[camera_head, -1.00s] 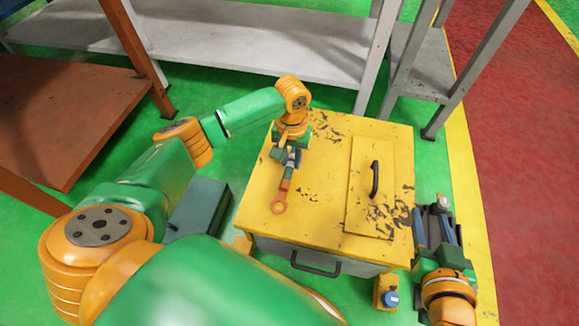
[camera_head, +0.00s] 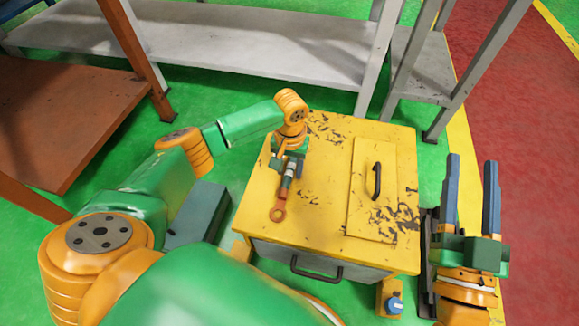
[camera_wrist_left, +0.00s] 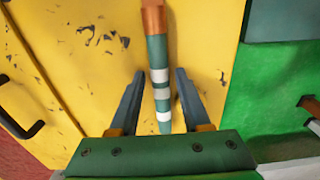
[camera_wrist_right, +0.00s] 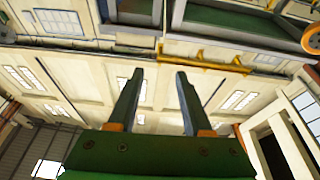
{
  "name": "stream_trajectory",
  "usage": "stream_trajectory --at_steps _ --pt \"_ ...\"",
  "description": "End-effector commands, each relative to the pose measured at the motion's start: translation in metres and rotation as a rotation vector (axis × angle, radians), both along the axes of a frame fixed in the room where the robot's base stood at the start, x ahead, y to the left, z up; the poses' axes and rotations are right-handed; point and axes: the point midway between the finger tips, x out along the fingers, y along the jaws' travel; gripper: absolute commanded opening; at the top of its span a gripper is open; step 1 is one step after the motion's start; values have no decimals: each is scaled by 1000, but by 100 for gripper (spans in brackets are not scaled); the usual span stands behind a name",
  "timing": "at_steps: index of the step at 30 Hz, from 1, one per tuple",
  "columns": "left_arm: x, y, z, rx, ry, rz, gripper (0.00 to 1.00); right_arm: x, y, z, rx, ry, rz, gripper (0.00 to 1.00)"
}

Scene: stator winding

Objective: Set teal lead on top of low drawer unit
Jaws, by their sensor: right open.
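The teal lead, with white bands and a copper end, lies on the yellow top of the low drawer unit (camera_head: 325,200). Its copper ring lug (camera_head: 277,213) points towards the front edge in the head view. In the left wrist view the teal lead (camera_wrist_left: 158,85) runs between the fingers of my left gripper (camera_wrist_left: 159,73). The fingers are open, with a narrow gap on each side of it. My left gripper (camera_head: 288,168) also shows low over the top in the head view. My right gripper (camera_head: 471,165) is open and empty, right of the unit, fingers pointing up.
A raised panel with a black handle (camera_head: 377,180) is on the right of the unit's top. A grey-teal box (camera_head: 197,215) stands on the floor at left. A grey shelf (camera_head: 240,40) is behind, and a brown table (camera_head: 65,110) is at far left.

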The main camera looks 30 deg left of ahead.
Motion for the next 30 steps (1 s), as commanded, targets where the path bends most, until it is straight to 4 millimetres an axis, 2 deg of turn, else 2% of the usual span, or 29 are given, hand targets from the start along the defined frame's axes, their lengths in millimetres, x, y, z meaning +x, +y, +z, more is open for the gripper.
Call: stream_trajectory --at_steps 11,14,19,23,26,30 --pt "0 0 4 -1 -1 -1 56 -1 0 3 4 -16 1 50" --pt "0 0 8 -1 0 0 56 3 -1 -10 -14 59 -6 50" --pt "0 0 21 0 0 0 56 9 -6 -52 -63 285 -25 50" --pt "0 0 32 -1 -1 -1 56 5 -12 -91 -106 487 -40 50" --pt "0 0 41 -1 0 0 56 -5 -18 -121 -139 652 -52 50" --pt "0 0 54 -1 0 0 56 -29 -29 -162 -186 892 -67 50"
